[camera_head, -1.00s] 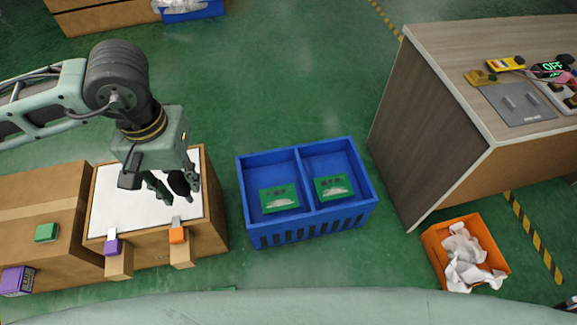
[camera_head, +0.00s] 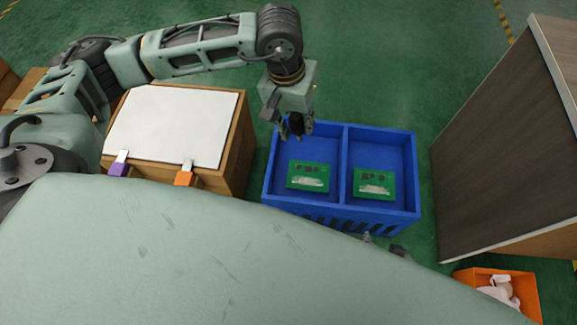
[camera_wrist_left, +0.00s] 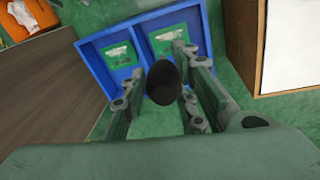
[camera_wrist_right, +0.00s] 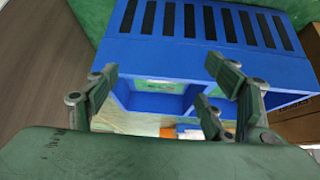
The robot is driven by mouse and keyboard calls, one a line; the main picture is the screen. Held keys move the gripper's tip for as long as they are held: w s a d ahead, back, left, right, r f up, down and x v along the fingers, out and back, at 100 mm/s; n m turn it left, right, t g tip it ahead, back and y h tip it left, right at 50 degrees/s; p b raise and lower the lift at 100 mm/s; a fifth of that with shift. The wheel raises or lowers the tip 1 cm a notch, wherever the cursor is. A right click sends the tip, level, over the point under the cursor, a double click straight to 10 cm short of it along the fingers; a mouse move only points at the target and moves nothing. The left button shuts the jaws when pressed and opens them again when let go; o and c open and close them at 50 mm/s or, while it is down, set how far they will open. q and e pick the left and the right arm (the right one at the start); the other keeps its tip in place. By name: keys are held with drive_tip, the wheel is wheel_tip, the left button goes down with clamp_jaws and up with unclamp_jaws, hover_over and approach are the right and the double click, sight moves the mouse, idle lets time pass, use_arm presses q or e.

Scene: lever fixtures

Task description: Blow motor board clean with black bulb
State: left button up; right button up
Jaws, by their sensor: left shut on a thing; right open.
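My left gripper (camera_head: 297,130) is shut on the black bulb (camera_wrist_left: 163,83), a dark rounded thing between its fingers. It hangs over the back left part of the blue two-compartment bin (camera_head: 343,160). One green board (camera_head: 308,176) lies in the bin's left compartment and another green board (camera_head: 374,183) in the right; both carry pale dusty patches. I cannot tell which is the motor board. In the left wrist view both boards lie beyond the bulb, apart from it. My right gripper (camera_wrist_right: 165,85) is open and empty, near the bin's slotted side; my body mostly hides it in the head view.
A wood-sided counter (camera_head: 510,140) stands to the right. An orange crate (camera_head: 525,292) with crumpled white stuff is at lower right. Green floor lies behind the bin.

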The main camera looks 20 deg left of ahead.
drive_tip(key=w+a+r+t+b, duration=0.2)
drive_tip(key=w+r+t+b, duration=0.1)
drive_tip(key=w+r+b, duration=0.5)
use_arm(q)
drive_tip(key=w+a+f+b, duration=0.1)
drive_tip(key=f+b, duration=0.1)
drive_tip(key=f, duration=0.8)
drive_tip(key=w+f+n+t+b, duration=0.1)
drive_tip(key=f+b, duration=0.2)
drive_tip(key=f, duration=0.7)
drive_tip(key=w+a+f+n+h+b, duration=0.1)
drive_tip(key=f+b, duration=0.1)
drive_tip(key=f, duration=0.8)
drive_tip(key=shift+w+a+f+t+b, duration=0.15)
drive_tip(key=shift+w+a+t+b, duration=0.15)
drive_tip(key=shift+w, duration=0.05)
use_arm(e)
wheel_tip(320, 180, up, 28)
drive_tip(key=w+a+t+y, duration=0.1)
drive_tip(key=a+t+y, duration=0.1)
drive_tip(key=t, duration=0.8)
drive_tip(key=shift+w+a+t+y, duration=0.25)
drive_tip(key=shift+t+y, duration=0.15)
drive_tip(key=shift+y, duration=0.5)
use_arm(q)
drive_tip(key=o, duration=0.5)
drive_tip(key=shift+c, duration=0.2)
drive_tip(key=shift+c, duration=0.2)
